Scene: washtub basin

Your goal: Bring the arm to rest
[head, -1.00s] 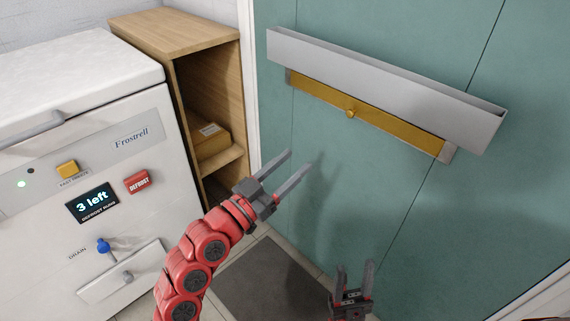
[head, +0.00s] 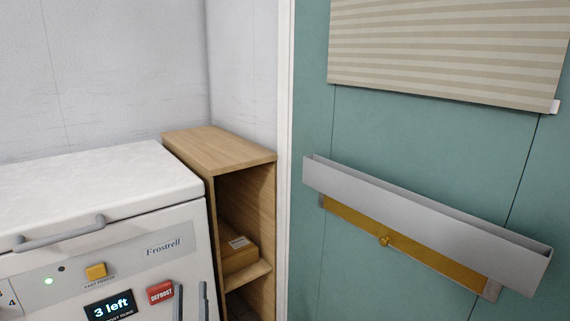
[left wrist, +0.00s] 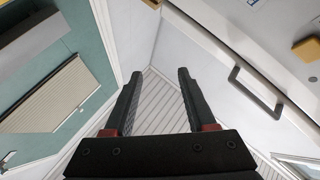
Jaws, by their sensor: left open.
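My left gripper (head: 192,302) shows only its two grey fingertips at the bottom edge of the head view, in front of the white freezer's face. In the left wrist view my left gripper (left wrist: 156,92) is open, with nothing between its dark fingers. The rest of the left arm is outside the head view. My right gripper is not in view.
A white freezer (head: 90,190) with a handle, buttons and a display stands at left. Beside it is a wooden shelf (head: 220,148) holding a box (head: 240,255). A teal wall (head: 415,130) bears a grey tray (head: 425,225), a brass strip and a striped blind (head: 445,50).

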